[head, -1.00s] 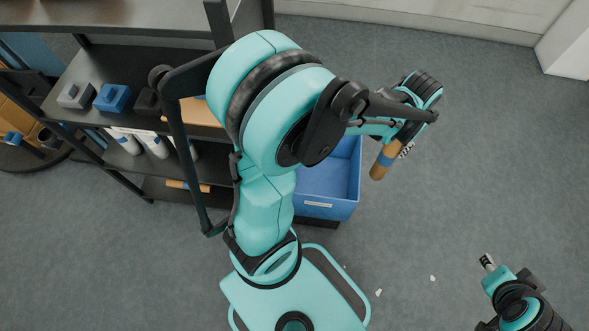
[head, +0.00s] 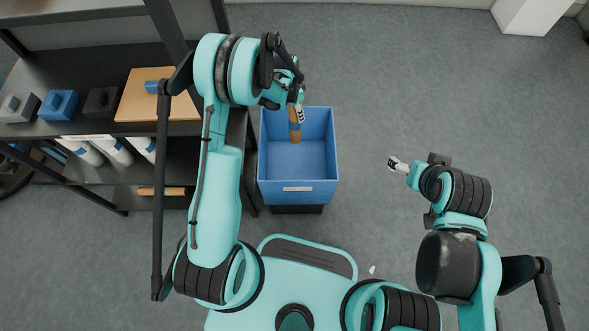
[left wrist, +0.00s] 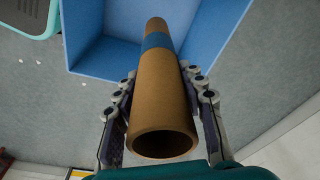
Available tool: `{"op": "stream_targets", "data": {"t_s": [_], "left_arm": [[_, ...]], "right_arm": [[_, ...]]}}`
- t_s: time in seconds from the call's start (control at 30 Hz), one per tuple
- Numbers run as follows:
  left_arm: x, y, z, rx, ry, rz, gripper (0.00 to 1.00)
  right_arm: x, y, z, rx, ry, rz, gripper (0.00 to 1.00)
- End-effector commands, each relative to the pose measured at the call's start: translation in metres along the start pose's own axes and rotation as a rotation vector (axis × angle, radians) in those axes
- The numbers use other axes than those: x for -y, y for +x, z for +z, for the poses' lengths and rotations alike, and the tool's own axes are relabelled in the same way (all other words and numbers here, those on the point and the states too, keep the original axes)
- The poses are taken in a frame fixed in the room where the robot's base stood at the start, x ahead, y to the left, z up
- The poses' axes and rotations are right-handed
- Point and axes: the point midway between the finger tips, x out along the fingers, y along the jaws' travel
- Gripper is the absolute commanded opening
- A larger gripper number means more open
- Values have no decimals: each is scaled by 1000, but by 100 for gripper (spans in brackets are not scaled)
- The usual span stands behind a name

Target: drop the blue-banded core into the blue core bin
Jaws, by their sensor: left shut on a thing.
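The blue-banded core (head: 295,132) is a brown tube. In the left wrist view the core (left wrist: 162,95) shows its hollow near end and a blue band farther along. My left gripper (head: 297,110) is shut on it, with a finger on each side in the left wrist view (left wrist: 160,105). The blue core bin (head: 297,190) is an open box, and the core hangs over its far part in the head view. The bin also shows behind the core in the left wrist view (left wrist: 222,40). My right gripper (head: 394,163) is right of the bin; its jaw opening is too small to tell.
A dark shelf unit (head: 100,128) stands left of the bin. It carries a grey block (head: 18,107), a blue block (head: 58,105), a black block (head: 102,102), an orange-brown board (head: 150,112) and white rolls below. Grey floor right of the bin is clear.

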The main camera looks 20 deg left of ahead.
Motion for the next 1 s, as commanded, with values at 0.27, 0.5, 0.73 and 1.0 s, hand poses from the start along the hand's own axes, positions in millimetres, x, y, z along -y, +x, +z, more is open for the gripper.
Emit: {"op": "stream_targets", "data": {"t_s": [0.27, 0.5, 0.73, 1.0], "left_arm": [[0, 22, 3, 0, 4, 0, 0], [0, 51, 8, 0, 3, 0, 0], [0, 60, 9, 0, 3, 0, 0], [0, 59, 9, 0, 3, 0, 64]], "right_arm": [[0, 9, 7, 0, 0, 0, 77], [0, 21, 15, 0, 0, 0, 77], [0, 24, 17, 0, 0, 0, 77], [0, 23, 17, 0, 0, 0, 77]]}}
